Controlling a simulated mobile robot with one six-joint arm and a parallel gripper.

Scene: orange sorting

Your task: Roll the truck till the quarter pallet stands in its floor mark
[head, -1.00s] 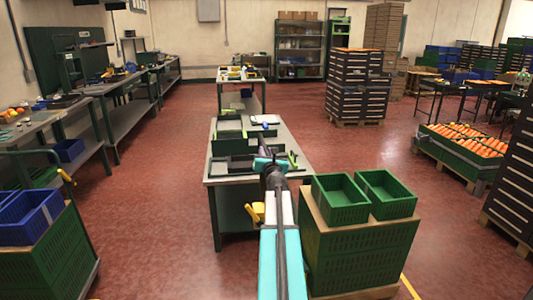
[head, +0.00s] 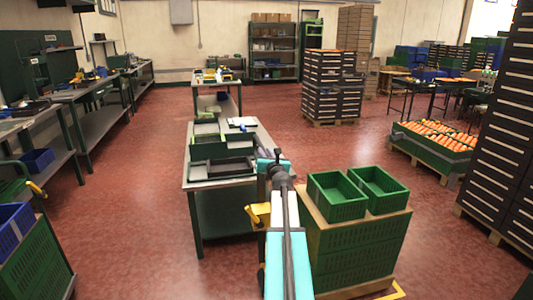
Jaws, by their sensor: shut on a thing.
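The quarter pallet's load is a stack of green crates (head: 362,240) with a light wooden sheet and two empty green crates (head: 337,195) on top, right of my arm. A strip of its pale wooden base (head: 365,288) shows at the bottom; the truck under it is mostly hidden. A yellow grip (head: 258,214) shows left of the stack, beside my arm. My gripper (head: 264,180) is shut at this handle, its fingertips mostly hidden by my wrist. A piece of yellow floor mark (head: 398,289) shows at the stack's lower right; the rest is out of view.
A workbench with dark trays (head: 222,168) stands close ahead left. A cart with blue and green crates (head: 30,260) is at the lower left. A tall dark stack (head: 497,130) stands right, near a crate of oranges (head: 435,140). Red floor is open between the stack and these.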

